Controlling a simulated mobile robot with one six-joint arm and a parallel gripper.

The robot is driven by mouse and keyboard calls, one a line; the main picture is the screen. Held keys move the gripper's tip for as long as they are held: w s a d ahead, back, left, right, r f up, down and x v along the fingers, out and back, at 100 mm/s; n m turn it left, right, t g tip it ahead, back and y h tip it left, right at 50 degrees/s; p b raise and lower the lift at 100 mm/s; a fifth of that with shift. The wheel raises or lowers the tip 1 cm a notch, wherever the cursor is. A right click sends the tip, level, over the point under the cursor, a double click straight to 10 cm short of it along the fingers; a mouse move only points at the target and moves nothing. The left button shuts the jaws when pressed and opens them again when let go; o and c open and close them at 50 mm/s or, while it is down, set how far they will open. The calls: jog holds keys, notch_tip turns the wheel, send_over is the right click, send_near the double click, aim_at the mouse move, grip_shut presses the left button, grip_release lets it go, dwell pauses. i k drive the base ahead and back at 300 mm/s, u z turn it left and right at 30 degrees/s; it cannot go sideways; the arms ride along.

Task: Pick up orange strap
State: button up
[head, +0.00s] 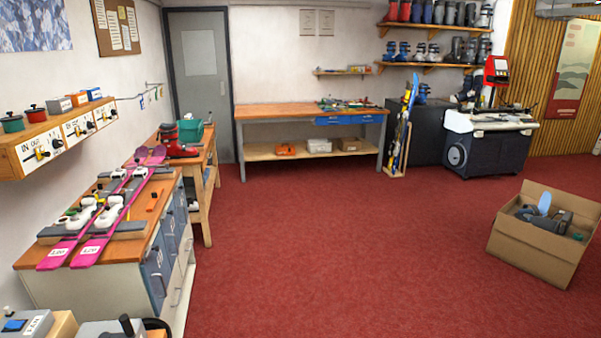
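A small orange piece (151,206) lies on the wooden top of the binding bench (160,222) at the left, to the right of the skis. It may be the orange strap, but it is too small to tell its shape. Two pink skis (84,250) with white bindings lie on the bench, on grey supports. My gripper is not in view.
A wall shelf with labelled switches (62,142) hangs above the bench. Grey boxes (112,328) stand at the lower left edge. A second bench holds a red boot (183,140). A cardboard box (545,250) stands at right. The middle red floor is clear.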

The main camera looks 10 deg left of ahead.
aim_at(156, 195)
jog(key=z, duration=0.05)
jog(key=i, duration=1.65)
jog(key=u, duration=0.35)
jog(key=i, duration=0.8)
jog(key=u, duration=0.85)
jog(key=i, duration=0.5)
jog(key=u, duration=0.9)
jog(key=i, duration=0.75)
jog(key=u, duration=0.4)
